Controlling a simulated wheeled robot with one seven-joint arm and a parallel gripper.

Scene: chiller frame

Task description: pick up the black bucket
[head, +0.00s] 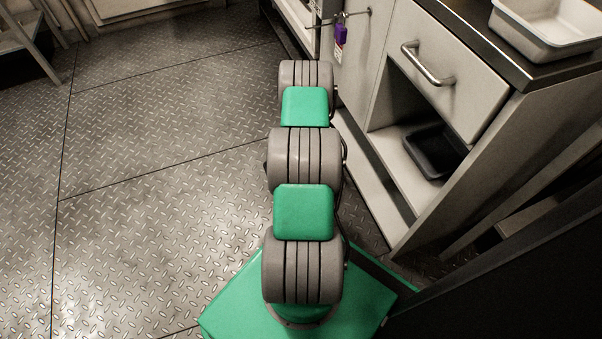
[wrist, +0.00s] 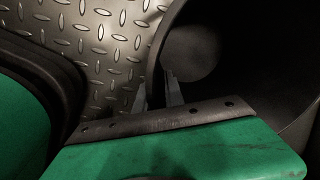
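The black bucket (wrist: 235,95) fills the right side of the wrist view, its dark round mouth facing the camera and its rim curving down the picture. My gripper (wrist: 157,95) is at this rim. One grey finger is left of the bucket wall, over the floor; the other is right of it, against the dark inside. The fingers stand apart with the wall between them; I see no clear contact. The fingertips are partly in shadow. In the head view neither my gripper nor the bucket can be made out.
A grey cabinet (head: 455,65) with a drawer and open shelf stands right of my arm. A black tray (head: 435,152) sits on its shelf, a white tub (head: 548,28) on its counter. The metal floor (head: 150,180) to the left is clear.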

